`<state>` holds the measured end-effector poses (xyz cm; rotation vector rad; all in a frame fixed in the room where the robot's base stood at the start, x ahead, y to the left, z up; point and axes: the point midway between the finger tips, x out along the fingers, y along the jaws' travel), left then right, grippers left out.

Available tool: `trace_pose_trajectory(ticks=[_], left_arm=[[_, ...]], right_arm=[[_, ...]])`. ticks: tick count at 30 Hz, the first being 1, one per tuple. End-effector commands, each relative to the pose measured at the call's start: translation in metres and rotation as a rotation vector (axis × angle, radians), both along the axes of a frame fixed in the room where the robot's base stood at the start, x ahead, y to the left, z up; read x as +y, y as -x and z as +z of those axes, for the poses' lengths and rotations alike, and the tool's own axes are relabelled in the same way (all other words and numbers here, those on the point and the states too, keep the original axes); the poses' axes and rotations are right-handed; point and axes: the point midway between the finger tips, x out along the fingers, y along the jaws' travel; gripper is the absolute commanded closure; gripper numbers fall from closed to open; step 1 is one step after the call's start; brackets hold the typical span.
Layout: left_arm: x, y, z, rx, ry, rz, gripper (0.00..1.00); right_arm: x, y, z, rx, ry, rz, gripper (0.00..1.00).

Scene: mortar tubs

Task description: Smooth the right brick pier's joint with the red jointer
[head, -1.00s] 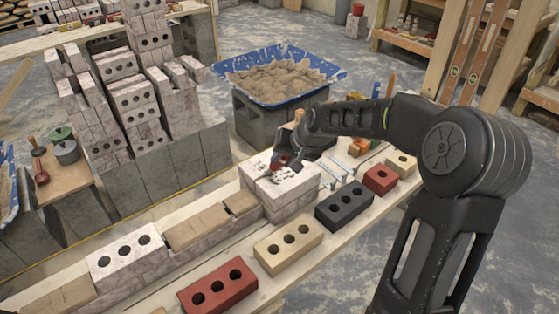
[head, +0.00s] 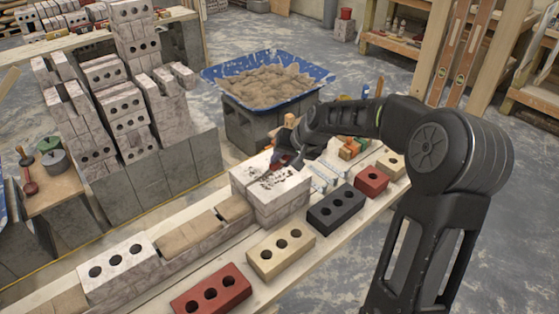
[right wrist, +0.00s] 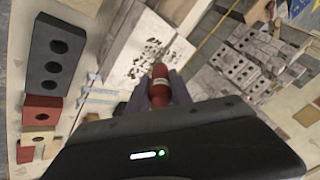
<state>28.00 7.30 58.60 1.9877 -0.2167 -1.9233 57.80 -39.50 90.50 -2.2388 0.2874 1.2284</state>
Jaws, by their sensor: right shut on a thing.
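The right brick pier (head: 282,208) is a short stack of whitish bricks on the plank in the head view, with dark specks scattered on its top. It also shows in the right wrist view (right wrist: 128,60). My right gripper (head: 284,158) is over the far side of the pier's top. It is shut on the red jointer (right wrist: 159,76), whose red handle sits between the fingers in the right wrist view. The jointer's working end is mostly hidden; I cannot tell whether it touches the joint. My left gripper is out of view.
A blue tub (head: 325,76) of mortar stands behind the pier. In front lie a tan brick (head: 266,264), a black brick (head: 328,218) and red bricks (head: 190,305). A low course with a white brick (head: 108,285) runs left. Stacked bricks (head: 125,100) stand back left.

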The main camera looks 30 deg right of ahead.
Motion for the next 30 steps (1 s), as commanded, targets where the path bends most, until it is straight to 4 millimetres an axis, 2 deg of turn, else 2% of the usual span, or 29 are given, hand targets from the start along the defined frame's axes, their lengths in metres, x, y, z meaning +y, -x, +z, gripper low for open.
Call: trace_pose_trajectory(ticks=[8, 18, 30], left_arm=[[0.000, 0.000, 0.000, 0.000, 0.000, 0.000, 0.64], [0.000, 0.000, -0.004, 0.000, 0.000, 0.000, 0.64], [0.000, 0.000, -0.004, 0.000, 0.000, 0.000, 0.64]], right_arm=[[-0.001, 0.000, 0.000, 0.001, 0.000, 0.000, 1.00], [-0.021, -0.003, -0.003, -0.001, 0.000, -0.001, 1.00], [-0.025, -0.003, -0.003, 0.000, 0.002, -0.002, 1.00]])
